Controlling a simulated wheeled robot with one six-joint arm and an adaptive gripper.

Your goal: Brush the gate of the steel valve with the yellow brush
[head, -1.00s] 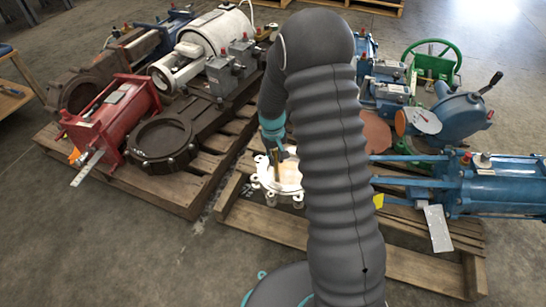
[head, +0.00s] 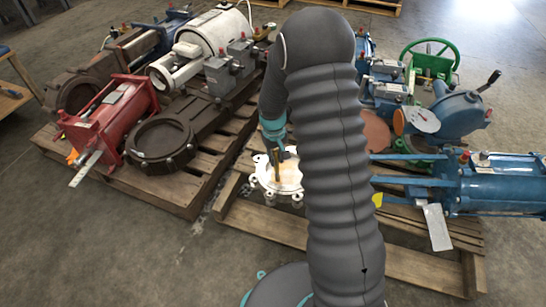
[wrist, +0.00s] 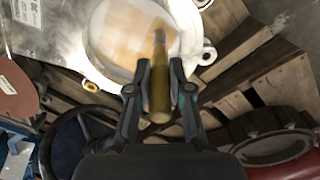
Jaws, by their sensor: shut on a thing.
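The steel valve (head: 264,184) lies flat on a wooden pallet, bright silver, with bolt lugs round its rim. It also shows at the top of the wrist view (wrist: 75,50). Its round gate (wrist: 112,50) is pale grey with an orange-brown stain across the middle. My gripper (wrist: 158,72) is shut on the yellow brush (wrist: 159,92). The brush points at the gate, its tip over the right part of the stain. I cannot tell whether the tip touches. In the head view the brush (head: 277,166) stands nearly upright over the valve, and my arm hides the valve's right side.
A red actuator (head: 112,120) and a dark round valve (head: 162,145) lie on the left pallet. A blue cylinder (head: 500,185), a green handwheel (head: 430,58) and several blue valves crowd the right. The pallet's front slats (head: 265,226) are bare.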

